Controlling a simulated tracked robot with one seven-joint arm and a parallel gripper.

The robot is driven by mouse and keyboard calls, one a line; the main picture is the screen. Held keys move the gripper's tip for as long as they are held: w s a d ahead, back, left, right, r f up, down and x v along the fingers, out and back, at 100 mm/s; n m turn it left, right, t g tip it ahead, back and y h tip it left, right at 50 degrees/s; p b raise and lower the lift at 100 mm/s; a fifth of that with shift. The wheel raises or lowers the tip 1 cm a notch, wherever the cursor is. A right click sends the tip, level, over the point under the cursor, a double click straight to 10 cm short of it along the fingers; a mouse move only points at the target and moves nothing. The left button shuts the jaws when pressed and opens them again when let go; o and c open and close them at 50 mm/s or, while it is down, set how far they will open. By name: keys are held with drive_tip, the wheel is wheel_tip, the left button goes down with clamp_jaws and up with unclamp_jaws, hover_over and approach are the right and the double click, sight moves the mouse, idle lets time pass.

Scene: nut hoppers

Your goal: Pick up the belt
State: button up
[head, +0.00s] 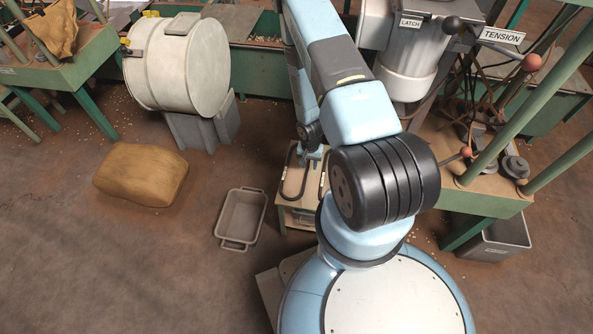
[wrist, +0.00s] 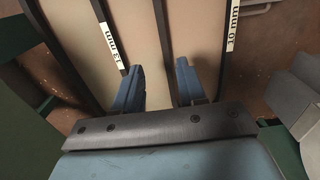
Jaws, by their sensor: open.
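Two dark belts show on a pale wooden stand. In the head view, the left belt (head: 283,185) is a narrow loop, and part of the right belt (head: 321,181) shows beside my arm. In the wrist view, black strands run lengthwise across the pale top, with a label reading 13 mm (wrist: 113,48) at the left and one reading 10 mm (wrist: 233,25) at the right. My gripper (wrist: 158,86) is open and empty, its blue fingers apart over the stand. One strand (wrist: 162,28) runs toward the gap near the right finger. I cannot tell the height above it.
A grey bin (head: 241,215) stands on the floor left of the stand (head: 297,208). A tan sack (head: 141,175) lies farther left, and a white drum (head: 177,64) stands behind. A green bench with the tension lever (head: 505,60) is at the right. Floor at the lower left is clear.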

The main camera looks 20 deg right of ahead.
sight(307, 172)
drive_tip(key=shift+w+a+f, duration=0.1)
drive_tip(key=shift+w+f, duration=0.1)
drive_tip(key=shift+f, duration=1.25)
drive_tip(key=shift+w+a+f, duration=0.1)
drive_tip(key=shift+w+f, duration=0.1)
drive_tip(key=shift+f, duration=1.2)
clamp_jaws()
